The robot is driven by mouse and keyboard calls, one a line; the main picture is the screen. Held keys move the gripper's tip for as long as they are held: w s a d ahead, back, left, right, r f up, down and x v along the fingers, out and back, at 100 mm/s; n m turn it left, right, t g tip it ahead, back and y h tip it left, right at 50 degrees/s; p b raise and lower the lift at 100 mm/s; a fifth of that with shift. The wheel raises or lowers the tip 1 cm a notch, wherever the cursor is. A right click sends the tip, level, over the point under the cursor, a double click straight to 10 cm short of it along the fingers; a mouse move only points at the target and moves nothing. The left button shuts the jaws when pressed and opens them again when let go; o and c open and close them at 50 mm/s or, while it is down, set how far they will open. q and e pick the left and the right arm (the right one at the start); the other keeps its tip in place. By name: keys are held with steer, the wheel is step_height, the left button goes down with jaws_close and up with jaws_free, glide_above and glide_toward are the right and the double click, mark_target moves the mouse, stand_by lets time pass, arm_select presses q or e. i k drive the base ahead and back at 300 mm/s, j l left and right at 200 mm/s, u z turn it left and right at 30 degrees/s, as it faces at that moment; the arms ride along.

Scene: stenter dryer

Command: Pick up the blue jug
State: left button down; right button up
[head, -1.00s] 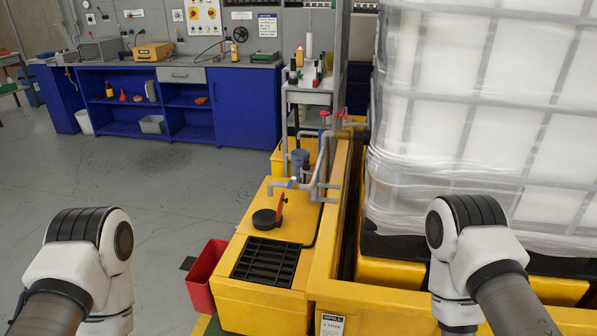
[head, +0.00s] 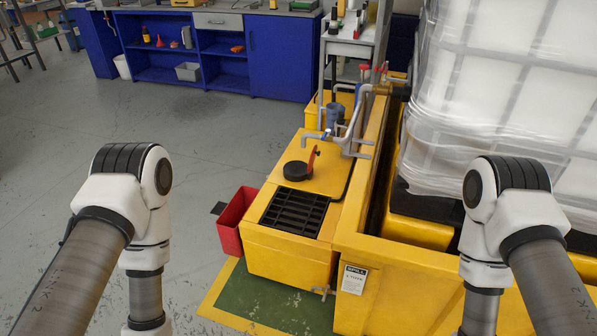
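I cannot make out a clear blue jug. A small dark blue vessel-like object (head: 335,114) stands among grey pipes at the back of the yellow unit in the head view; whether it is a jug or part of the pipework I cannot tell. My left arm comes in from the left and my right arm from the right, both bent downward. Both grippers are below the frame, so what they hold is hidden.
A yellow tank unit (head: 285,262) with a black grate stands ahead, a red bin (head: 233,222) at its left. A wrapped white container (head: 510,90) stands at right. A blue workbench (head: 276,60) is at the back. Grey floor at left is clear.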

mark_target(330, 122)
steer(key=i+j+u, duration=1.25)
steer(key=i+u, duration=0.7)
steer(key=i, duration=0.2)
steer(key=i+z, duration=0.45)
steer(key=i, duration=0.25)
steer(key=i+j+z, duration=0.25)
steer(key=i+z, duration=0.15)
steer(key=i, duration=0.3)
steer(key=i+l+z, duration=0.3)
steer(key=z, duration=0.15)
steer(key=i+l+z, duration=0.2)
steer(key=i+z, duration=0.65)
steer(key=i+j+z, duration=0.1)
steer(key=i+z, duration=0.35)
steer(key=i+j+z, duration=0.2)
steer(key=i+z, duration=1.1)
steer(key=i+j+z, duration=0.25)
steer(key=i+z, duration=0.15)
steer(key=i, duration=0.1)
